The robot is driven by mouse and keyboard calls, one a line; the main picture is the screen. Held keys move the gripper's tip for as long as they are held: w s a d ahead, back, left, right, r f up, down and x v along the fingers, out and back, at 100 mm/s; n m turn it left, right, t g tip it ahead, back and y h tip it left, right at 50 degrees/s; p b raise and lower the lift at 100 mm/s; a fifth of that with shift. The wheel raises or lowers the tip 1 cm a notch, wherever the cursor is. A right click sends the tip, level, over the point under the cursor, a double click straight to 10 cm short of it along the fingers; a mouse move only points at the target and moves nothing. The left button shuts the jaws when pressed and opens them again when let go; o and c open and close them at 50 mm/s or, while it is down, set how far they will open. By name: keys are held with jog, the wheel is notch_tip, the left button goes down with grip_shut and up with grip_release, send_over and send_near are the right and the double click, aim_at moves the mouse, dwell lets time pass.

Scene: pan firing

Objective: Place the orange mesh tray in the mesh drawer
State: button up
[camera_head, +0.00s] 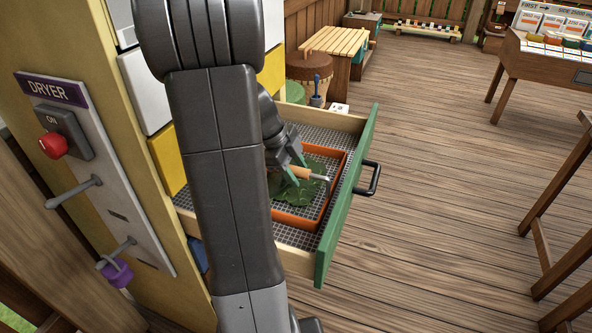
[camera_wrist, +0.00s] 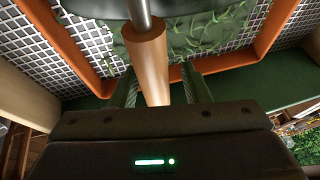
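The orange mesh tray (camera_head: 298,221) lies in the mesh-bottomed drawer (camera_head: 326,235), with green leaves (camera_head: 290,191) in it. Its orange rim (camera_wrist: 269,30) and mesh floor also show in the wrist view. A wooden handle (camera_wrist: 148,60) with a metal shaft lies over the tray; it also shows in the head view (camera_head: 303,172). Whether it is fixed to the tray I cannot tell. My gripper (camera_head: 296,168) is over the tray, its fingers apart on either side of the handle. In the wrist view, gaps show beside the handle. My arm hides the drawer's left part.
The drawer's green front (camera_head: 345,205) with its black pull (camera_head: 371,178) stands out from the yellow dryer cabinet. The dryer panel (camera_head: 95,170) has a red knob (camera_head: 53,145). A slatted bench (camera_head: 336,42) stands behind.

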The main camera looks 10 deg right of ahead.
jog(key=shift+r, duration=0.1)
jog(key=r+p, duration=0.1)
jog(key=p, duration=0.1)
jog(key=shift+r+p, duration=0.3)
jog(key=shift+r, duration=0.05)
jog(key=b+v, duration=0.1)
jog(key=v, duration=0.6)
jog(key=shift+f, duration=0.1)
